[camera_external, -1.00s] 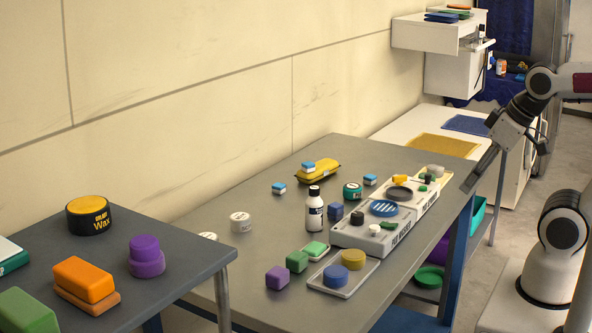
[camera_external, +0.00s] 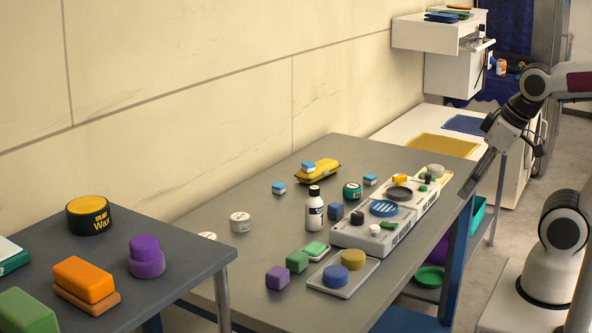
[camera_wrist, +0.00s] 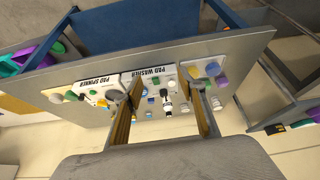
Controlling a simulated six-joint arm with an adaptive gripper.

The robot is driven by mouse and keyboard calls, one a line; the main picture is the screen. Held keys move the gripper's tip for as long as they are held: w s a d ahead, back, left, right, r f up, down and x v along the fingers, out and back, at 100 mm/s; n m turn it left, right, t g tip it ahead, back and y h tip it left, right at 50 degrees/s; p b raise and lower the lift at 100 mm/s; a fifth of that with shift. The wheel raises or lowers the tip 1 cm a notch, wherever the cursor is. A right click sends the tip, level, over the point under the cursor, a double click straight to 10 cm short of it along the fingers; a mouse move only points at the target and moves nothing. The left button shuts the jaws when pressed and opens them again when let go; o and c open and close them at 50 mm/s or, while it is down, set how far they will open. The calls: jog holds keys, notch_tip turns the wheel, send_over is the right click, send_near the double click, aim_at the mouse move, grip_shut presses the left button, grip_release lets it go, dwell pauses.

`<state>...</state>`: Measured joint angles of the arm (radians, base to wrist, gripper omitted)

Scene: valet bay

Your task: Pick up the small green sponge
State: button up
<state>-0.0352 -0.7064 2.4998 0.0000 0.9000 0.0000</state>
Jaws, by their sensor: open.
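Several green pieces are on the grey table, and I cannot tell for sure which is the small green sponge. A larger green block (camera_external: 25,311) sits on the nearer left table. My gripper (camera_external: 468,192) is open and empty above the table's right edge, well apart from these pieces. In the wrist view its two fingers (camera_wrist: 166,92) stand apart with the table between them; the green pieces there are small.
A white tray (camera_external: 340,291) holds a blue and a yellow round pad. The purple block (camera_external: 277,278) is beside the green block. A dark-capped white bottle (camera_external: 314,212) and grey-white pad stations (camera_external: 355,239) stand in the middle. The table's left front is fairly clear.

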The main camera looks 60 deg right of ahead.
aim_at(297, 255)
jog(key=w+a+f, duration=0.4)
jog(key=w+a, duration=0.1)
jog(key=w, duration=0.2)
jog(key=w+a+f+n+g, duration=0.1)
jog(key=w+a+f, duration=0.3)
jog(key=w, duration=0.4)
jog(key=w+a+f+n+g, duration=0.1)
jog(key=w+a+f, duration=0.4)
jog(key=w, duration=0.3)
jog(key=shift+w+a+h, duration=0.2)
jog(key=shift+a+h, duration=0.2)
jog(key=shift+a, duration=0.25)
jog(key=w, duration=0.1)
jog(key=a, duration=0.1)
jog(key=w, duration=0.1)
jog(key=shift+w+a+f+m, duration=0.25)
jog(key=shift+w+f+m, duration=0.05)
jog(key=shift+w+f, duration=0.1)
jog(key=shift+m+t+y, duration=0.3)
jog(key=shift+m+t, duration=0.4)
jog(key=shift+m, duration=0.2)
jog(key=w, duration=0.1)
jog(key=w+a+r, duration=0.1)
jog(key=w+r, duration=0.1)
jog(key=w, duration=0.1)
jog(key=shift+w+a, duration=0.1)
jog(key=shift+a, duration=0.2)
jog(key=shift+x, duration=1.25)
jog(key=shift+f, duration=0.1)
